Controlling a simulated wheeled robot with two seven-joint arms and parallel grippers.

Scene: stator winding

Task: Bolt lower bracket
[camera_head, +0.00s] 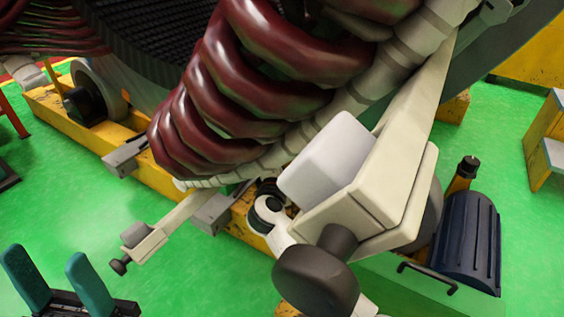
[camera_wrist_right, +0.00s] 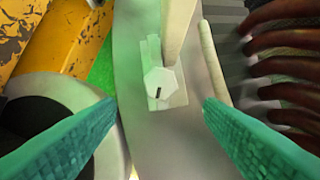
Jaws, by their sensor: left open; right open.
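A large cream bracket (camera_head: 400,170) with a white block (camera_head: 330,160) and a dark round-headed bolt (camera_head: 318,280) fills the right centre of the head view. A smaller, similar bracket (camera_head: 150,247) with a dark bolt end sits at lower left. I cannot tell which is the lower bracket. My left gripper (camera_head: 55,275) is open and empty at bottom left, apart from both. In the right wrist view, my right gripper (camera_wrist_right: 159,104) is open. A pale faceted bolt head (camera_wrist_right: 159,84) with a dark slot shows between its fingertips, touching neither. Its gripper is hidden in the head view.
Dark red coils (camera_head: 260,70) bulge above the brackets. A worn yellow beam (camera_head: 75,120) runs below them and also shows in the right wrist view (camera_wrist_right: 65,45). A dark blue ribbed motor (camera_head: 468,240) stands at right.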

